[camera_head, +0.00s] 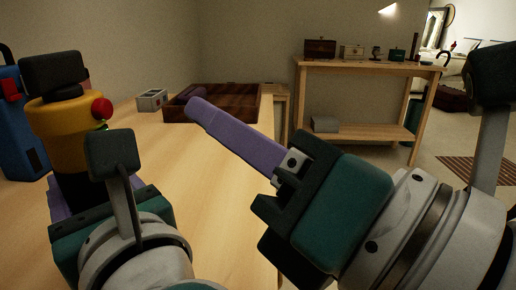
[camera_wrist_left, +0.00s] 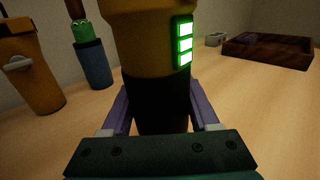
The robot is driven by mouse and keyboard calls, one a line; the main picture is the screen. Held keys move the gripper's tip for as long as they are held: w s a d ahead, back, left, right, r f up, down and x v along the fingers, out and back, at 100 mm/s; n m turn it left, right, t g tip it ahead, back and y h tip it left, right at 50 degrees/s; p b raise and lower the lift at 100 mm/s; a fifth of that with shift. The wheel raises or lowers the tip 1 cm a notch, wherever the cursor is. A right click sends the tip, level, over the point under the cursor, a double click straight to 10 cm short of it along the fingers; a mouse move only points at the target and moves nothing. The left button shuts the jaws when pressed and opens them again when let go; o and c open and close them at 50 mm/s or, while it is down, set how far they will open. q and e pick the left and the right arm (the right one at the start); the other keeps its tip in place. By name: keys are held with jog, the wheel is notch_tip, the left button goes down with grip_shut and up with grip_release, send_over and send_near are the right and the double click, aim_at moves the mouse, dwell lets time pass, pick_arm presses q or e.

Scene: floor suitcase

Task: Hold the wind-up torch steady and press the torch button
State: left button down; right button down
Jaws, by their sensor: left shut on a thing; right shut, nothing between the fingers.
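The wind-up torch (camera_head: 55,125) stands upright at the left of the table, with a yellow body, black head and black lower part. Its round red button (camera_head: 101,108) sticks out on the right side. My left gripper (camera_head: 58,200) is shut around the black lower part, and its arm hides some of it. The left wrist view shows the torch (camera_wrist_left: 158,85) between the purple fingers, with several green lights (camera_wrist_left: 185,45) lit on its side. My right gripper (camera_head: 197,103) is shut and empty, its purple fingers pointing up and left, apart from the torch and to the right of the button.
A blue object (camera_head: 18,135) stands left of the torch. In the left wrist view, an orange container (camera_wrist_left: 30,75) and a blue cylinder (camera_wrist_left: 92,65) stand nearby. A dark wooden tray (camera_head: 245,108) and small grey box (camera_head: 152,100) sit further back. The table between is clear.

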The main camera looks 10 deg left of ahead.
jog(key=shift+d, duration=0.4)
pick_arm(q)
jog(key=shift+c, duration=0.3)
grip_release()
